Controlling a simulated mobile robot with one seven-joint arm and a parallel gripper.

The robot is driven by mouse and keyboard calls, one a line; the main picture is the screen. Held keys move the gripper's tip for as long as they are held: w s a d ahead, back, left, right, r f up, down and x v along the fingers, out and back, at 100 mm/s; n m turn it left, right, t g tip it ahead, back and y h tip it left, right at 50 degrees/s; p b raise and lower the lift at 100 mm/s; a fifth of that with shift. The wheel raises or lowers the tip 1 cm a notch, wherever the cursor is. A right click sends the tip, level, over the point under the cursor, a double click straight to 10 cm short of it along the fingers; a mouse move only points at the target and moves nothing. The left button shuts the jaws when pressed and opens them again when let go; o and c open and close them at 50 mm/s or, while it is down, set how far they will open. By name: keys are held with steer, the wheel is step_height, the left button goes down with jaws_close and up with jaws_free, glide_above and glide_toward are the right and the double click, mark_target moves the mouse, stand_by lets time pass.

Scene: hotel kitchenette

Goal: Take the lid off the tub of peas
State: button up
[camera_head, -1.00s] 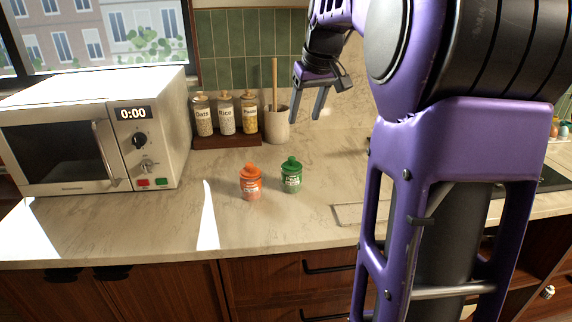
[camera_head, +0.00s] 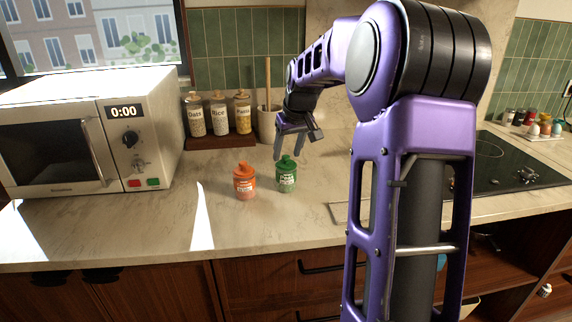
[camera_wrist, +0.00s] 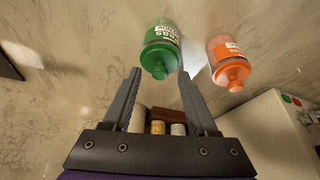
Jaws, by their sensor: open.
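The green tub of peas (camera_head: 287,183) stands upright on the counter with its knobbed green lid (camera_head: 287,164) on. My gripper (camera_head: 291,153) is open and empty, just above and behind the green tub in the head view. In the wrist view, the green tub (camera_wrist: 161,42) is ahead of the spread fingers (camera_wrist: 159,74), its lid (camera_wrist: 157,62) close to the level of the fingertips. I cannot tell whether any finger touches the lid.
An orange lidded tub (camera_head: 244,184) stands close on the left of the green one. A microwave (camera_head: 70,140) is at the left. Labelled jars (camera_head: 219,116) on a wooden stand and a utensil crock (camera_head: 268,127) stand behind. The hob (camera_head: 490,165) is at the right. The front counter is clear.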

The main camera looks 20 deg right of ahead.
steer(key=shift+w+f, duration=0.25)
steer(key=shift+f, duration=0.3)
jaws_close()
steer(key=shift+r, duration=0.1)
